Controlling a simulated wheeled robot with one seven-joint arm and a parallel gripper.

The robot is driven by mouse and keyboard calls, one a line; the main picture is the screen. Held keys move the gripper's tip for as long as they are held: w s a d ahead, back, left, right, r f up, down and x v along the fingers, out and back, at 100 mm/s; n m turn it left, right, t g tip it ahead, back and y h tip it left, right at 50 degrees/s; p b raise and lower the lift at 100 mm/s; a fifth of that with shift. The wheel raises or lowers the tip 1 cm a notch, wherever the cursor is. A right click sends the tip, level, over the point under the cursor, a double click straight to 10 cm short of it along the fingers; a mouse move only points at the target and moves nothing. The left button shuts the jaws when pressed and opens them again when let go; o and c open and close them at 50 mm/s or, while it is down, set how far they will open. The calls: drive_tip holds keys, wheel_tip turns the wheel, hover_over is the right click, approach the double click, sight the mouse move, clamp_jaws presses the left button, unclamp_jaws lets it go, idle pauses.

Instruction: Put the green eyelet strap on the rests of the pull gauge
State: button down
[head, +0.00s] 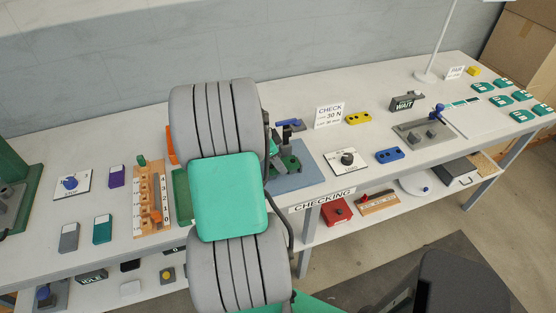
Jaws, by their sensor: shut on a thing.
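My arm's grey segments and green cap fill the middle of the head view. My gripper is hidden behind them, so I cannot see its jaws or anything in them. I cannot make out a green eyelet strap with certainty. A device with dark and green parts (290,163) and a blue-handled lever (290,124) stands on a blue-grey base (298,181), just right of my arm and partly covered by it. It is near the "CHECK 30 N" sign (329,115) and may be the pull gauge; its rests cannot be told apart.
A dial plate (346,161), a blue two-holed piece (390,154) and a yellow one (359,118) lie right of the device. Farther right are a grey fixture (421,134) and a "WAIT" display (405,102). A numbered wooden rack (151,205) stands left of my arm.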

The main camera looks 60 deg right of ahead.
drive_tip(key=shift+f+b, duration=0.25)
drive_tip(key=shift+b, duration=0.05)
drive_tip(key=c, duration=0.7)
unclamp_jaws()
drive_tip(key=shift+r, duration=0.15)
drive_tip(key=shift+c, duration=0.2)
